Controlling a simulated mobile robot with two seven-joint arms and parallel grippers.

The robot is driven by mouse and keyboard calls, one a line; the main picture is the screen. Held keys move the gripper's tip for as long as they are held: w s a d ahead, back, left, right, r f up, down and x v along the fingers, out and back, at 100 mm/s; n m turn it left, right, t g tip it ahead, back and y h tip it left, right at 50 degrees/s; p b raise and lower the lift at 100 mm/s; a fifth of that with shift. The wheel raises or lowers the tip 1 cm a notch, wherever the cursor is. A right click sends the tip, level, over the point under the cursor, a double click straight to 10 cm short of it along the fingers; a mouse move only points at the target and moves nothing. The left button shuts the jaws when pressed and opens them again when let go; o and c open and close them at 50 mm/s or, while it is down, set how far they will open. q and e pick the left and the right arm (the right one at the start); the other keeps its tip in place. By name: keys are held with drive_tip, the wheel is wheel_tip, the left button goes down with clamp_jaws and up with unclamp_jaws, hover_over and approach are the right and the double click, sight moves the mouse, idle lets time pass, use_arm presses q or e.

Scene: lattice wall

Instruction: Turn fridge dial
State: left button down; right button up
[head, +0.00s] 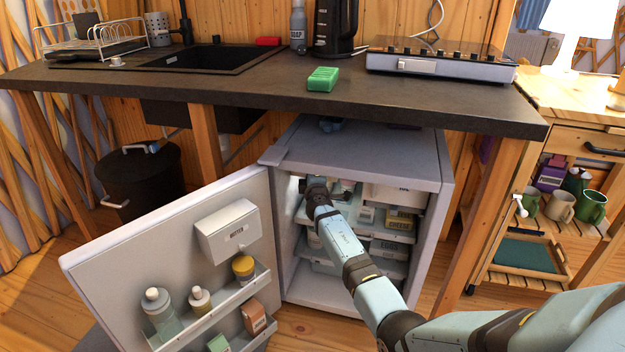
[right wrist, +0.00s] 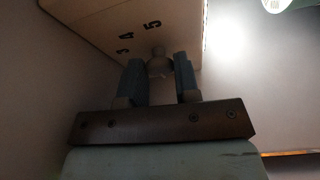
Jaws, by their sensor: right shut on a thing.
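The small fridge (head: 427,160) stands under the dark counter with its door (head: 170,235) swung open to the left. My right arm reaches into the fridge, with its gripper (head: 312,186) near the upper left inside. In the right wrist view, the small rounded grey dial (right wrist: 159,66) sits on a pale panel (right wrist: 115,22) marked 3, 4 and 5. My right gripper (right wrist: 160,80) has one finger on each side of the dial and is shut on it. The dial is hidden in the head view. My left gripper is not in view.
Shelves inside the fridge hold several labelled packs and tubs (head: 398,220) close to my right arm. The door racks hold bottles (head: 160,308) and jars. A green sponge (head: 322,79) and a hob (head: 440,62) are on the counter (head: 220,88) above. A wooden cart stands at right.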

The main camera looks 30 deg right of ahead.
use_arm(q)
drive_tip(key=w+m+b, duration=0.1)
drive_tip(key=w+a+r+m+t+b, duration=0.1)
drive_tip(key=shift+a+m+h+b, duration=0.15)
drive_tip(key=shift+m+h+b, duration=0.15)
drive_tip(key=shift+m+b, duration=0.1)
use_arm(e)
drive_tip(key=m+h, duration=0.2)
drive_tip(key=m, duration=0.4)
drive_tip(key=m+h, duration=0.3)
drive_tip(key=m, duration=0.3)
drive_tip(key=m+h, duration=0.2)
drive_tip(key=m, duration=0.3)
drive_tip(key=shift+w+a+f+m+g, duration=0.2)
drive_tip(key=shift+f+m+g, duration=0.1)
drive_tip(key=shift+m+g, duration=0.1)
drive_tip(key=shift+m, duration=0.3)
drive_tip(key=o, duration=0.9)
